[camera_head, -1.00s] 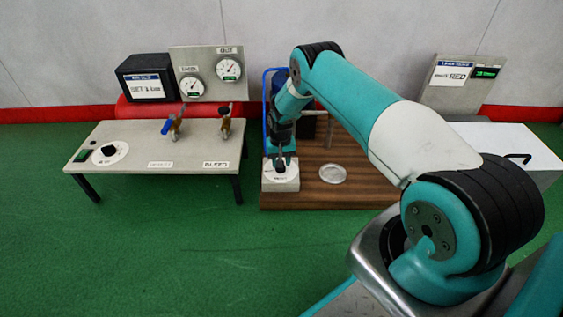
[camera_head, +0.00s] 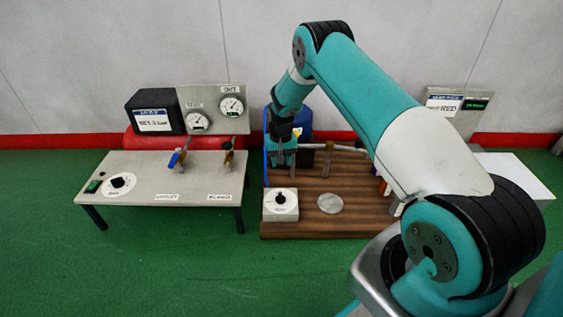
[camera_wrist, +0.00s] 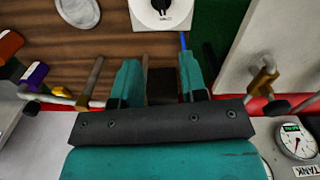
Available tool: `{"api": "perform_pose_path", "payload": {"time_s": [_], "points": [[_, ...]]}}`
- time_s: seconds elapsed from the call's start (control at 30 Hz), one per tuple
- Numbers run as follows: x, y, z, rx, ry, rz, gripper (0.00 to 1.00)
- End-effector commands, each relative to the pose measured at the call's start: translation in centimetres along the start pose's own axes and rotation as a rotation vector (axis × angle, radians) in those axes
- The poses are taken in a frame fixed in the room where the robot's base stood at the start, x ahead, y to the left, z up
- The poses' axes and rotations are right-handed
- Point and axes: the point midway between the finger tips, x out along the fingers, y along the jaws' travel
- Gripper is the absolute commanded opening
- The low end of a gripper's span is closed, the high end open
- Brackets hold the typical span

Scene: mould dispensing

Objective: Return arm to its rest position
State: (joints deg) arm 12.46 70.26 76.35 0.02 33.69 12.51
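My gripper (camera_head: 281,158) hangs over the back left of the wooden board (camera_head: 365,212), behind and above the white block with a black dial knob (camera_head: 281,201). In the wrist view its two teal fingers stand apart with nothing between them (camera_wrist: 161,78). The dial block shows at the top of the wrist view (camera_wrist: 160,14), clear of the fingers. My teal and white arm is bent and reaches in from the right, hiding part of the board.
A grey table (camera_head: 150,180) with a dial, a blue-handled valve (camera_head: 175,160) and gauges (camera_head: 232,106) behind stands at left. A round metal disc (camera_head: 330,203) lies on the board. A blue container (camera_head: 304,122) stands behind my gripper. Green floor in front is clear.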

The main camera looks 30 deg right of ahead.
Motion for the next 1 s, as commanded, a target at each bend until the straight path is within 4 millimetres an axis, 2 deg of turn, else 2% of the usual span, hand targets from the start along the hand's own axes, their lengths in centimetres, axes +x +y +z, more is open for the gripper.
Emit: {"api": "perform_pose_path", "payload": {"time_s": [0.37, 0.47, 0.57, 0.67, 0.7, 0.77, 0.8, 0.87, 1.0], "points": [[0.0, 0.0, 0.0, 0.0, 0.0, 0.0, 0.39], [-0.8, -0.5, 0.1, -0.012, 0.003, -0.005, 0.39], [-4.1, -2.1, 0.6, -0.057, 0.011, -0.024, 0.39], [-9.8, -5.0, 2.5, -0.143, 0.019, -0.061, 0.39], [-12.4, -6.3, 3.8, -0.188, 0.022, -0.078, 0.39], [-16.3, -8.1, 6.0, -0.256, 0.025, -0.106, 0.39], [-18.7, -9.2, 7.8, -0.303, 0.027, -0.124, 0.39], [-22.2, -10.5, 10.6, -0.374, 0.029, -0.151, 0.39], [-29.3, -12.5, 18.2, -0.539, 0.036, -0.212, 0.39]]}}
